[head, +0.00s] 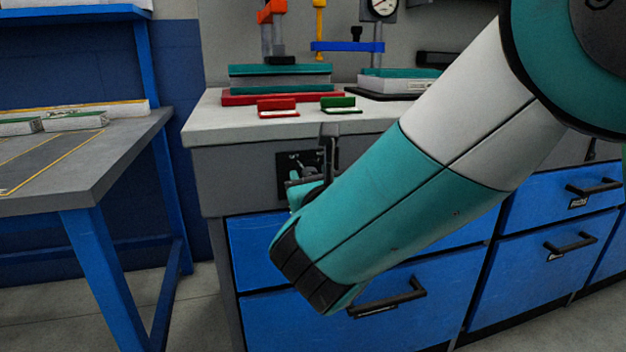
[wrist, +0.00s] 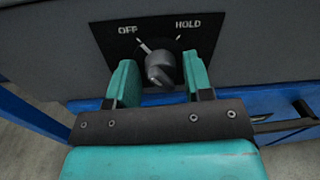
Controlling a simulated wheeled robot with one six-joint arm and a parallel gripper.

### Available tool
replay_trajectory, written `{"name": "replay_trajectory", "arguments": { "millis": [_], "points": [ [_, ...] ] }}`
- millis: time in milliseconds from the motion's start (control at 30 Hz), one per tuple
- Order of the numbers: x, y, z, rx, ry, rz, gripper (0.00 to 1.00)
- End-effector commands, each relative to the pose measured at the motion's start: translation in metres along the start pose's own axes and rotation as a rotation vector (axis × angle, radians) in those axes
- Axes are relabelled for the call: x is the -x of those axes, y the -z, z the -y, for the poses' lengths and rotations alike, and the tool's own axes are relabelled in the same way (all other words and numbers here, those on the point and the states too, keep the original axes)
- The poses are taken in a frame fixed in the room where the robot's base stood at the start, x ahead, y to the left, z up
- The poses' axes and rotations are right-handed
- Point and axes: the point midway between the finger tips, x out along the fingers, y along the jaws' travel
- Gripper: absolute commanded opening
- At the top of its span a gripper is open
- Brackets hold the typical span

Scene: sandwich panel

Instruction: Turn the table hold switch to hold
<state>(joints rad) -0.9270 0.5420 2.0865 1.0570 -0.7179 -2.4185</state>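The table hold switch is a dark grey knob (wrist: 159,72) on a black plate (wrist: 112,40) marked OFF at left and HOLD at right. Its light pointer line leans up and left, toward OFF. My gripper (wrist: 160,64) is open, with one teal finger on each side of the knob. The right finger looks very close to the knob, and a gap shows on the left; I cannot tell whether either touches. In the head view the black plate (head: 287,171) is on the bench front, and my arm hides much of the gripper and knob.
The plate is set in the grey front of a workbench (head: 235,165) above blue drawers (head: 470,262) with black handles. Red and green blocks and clamps stand on its top. A grey table (head: 128,150) with blue legs stands at left, with a floor gap between.

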Motion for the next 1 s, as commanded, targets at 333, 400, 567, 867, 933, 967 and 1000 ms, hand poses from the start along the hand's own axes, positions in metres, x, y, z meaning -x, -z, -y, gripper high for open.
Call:
{"name": "replay_trajectory", "arguments": {
  "millis": [333,400,567,867,933,967,1000],
  "points": [
    [0.0003,-0.0001,0.0001,-0.005,0.000,-0.001,0.09],
    [0.0003,-0.0003,0.0002,-0.014,0.000,-0.002,0.09],
    [0.0004,-0.0012,0.0004,-0.067,-0.001,-0.006,0.09],
    [0.0004,-0.0019,0.0010,-0.286,-0.003,-0.022,0.09],
    [0.0004,-0.0020,0.0012,-0.352,-0.003,-0.026,0.09],
    [0.0004,-0.0020,0.0013,-0.381,-0.003,-0.028,0.09],
    [0.0004,-0.0019,0.0014,-0.419,-0.004,-0.030,0.09]
  ]
}}
